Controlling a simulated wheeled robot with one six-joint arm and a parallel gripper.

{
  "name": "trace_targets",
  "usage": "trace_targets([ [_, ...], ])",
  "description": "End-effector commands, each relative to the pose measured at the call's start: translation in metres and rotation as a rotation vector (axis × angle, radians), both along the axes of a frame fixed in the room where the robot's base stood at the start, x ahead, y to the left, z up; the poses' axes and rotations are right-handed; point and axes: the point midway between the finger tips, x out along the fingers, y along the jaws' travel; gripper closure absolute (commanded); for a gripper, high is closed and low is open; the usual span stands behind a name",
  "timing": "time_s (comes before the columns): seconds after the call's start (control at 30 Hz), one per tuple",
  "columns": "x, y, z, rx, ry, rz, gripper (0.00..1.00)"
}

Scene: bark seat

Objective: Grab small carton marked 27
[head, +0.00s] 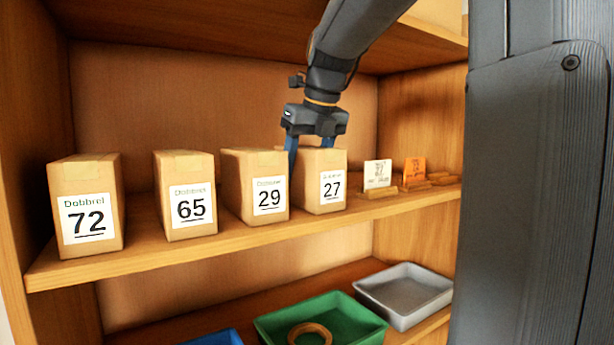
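The small carton marked 27 (312,195) stands upright on the wooden shelf, the rightmost in a row of brown cartons with white labels. My gripper (313,147) points down at it from above, with its blue fingers apart. The left finger reaches down by the carton's upper left side, at the gap beside the carton marked 29 (240,200). The right finger's tip is hidden behind the top of carton 27. I cannot tell whether the fingers touch the carton.
Cartons marked 65 (172,218) and 72 (65,240) stand further left. Small cards in wooden holders, one white (377,174) and one orange (414,170), stand to the right. Below are a green tray (285,318) holding a ring (310,330), a grey tray (430,299) and a blue tray (222,338).

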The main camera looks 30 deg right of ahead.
Motion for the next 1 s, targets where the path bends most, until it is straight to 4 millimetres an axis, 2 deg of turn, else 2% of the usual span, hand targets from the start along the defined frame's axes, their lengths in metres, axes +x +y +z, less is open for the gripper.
trace_targets([
  [0.83, 0.000, 0.000, 0.022, 0.000, -0.001, 0.000, 0.75],
  [1.0, -0.004, 0.002, 0.022, 0.000, -0.002, 0.006, 0.75],
])
